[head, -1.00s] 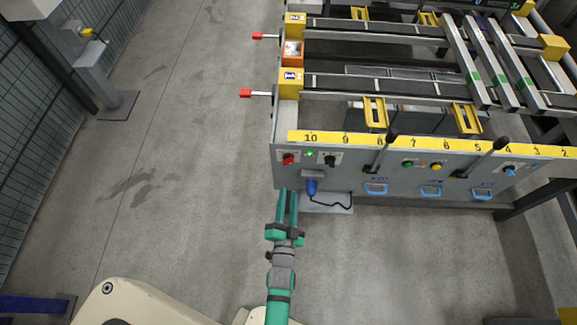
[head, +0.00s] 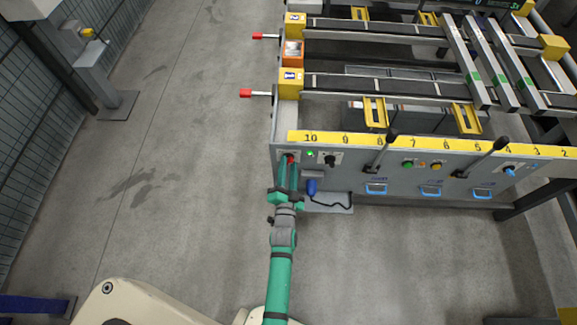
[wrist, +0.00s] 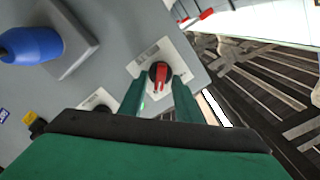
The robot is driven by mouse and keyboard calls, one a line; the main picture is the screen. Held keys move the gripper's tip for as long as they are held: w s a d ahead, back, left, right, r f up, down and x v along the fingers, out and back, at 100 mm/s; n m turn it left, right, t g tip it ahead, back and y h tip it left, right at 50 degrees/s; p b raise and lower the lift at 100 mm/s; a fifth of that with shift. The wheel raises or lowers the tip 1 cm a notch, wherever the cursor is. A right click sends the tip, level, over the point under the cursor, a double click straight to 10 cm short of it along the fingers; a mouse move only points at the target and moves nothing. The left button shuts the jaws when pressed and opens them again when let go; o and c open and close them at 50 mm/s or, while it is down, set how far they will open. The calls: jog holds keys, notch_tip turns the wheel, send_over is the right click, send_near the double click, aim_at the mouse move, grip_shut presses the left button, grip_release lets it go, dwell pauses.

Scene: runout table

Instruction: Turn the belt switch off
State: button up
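A red rotary knob (head: 291,158) sits on a white plate at the left end of the grey panel. In the wrist view the red knob (wrist: 161,76) has a raised bar handle on a dark round base. A green light (head: 310,153) is lit to its right, and a black knob (head: 330,160) is further right. The labels are too small to read, so I cannot tell which is the belt switch. My green gripper (head: 288,170) is open, with its fingers either side of the red knob; contact is unclear.
A blue plug (head: 311,187) with a black cable sticks out below the knobs. Two black levers (head: 381,152) and green and yellow buttons (head: 408,163) are further right. Conveyor rails lie above the panel. The floor (head: 180,180) to the left is clear.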

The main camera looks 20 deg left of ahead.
jog(key=shift+w, duration=0.2)
grip_shut()
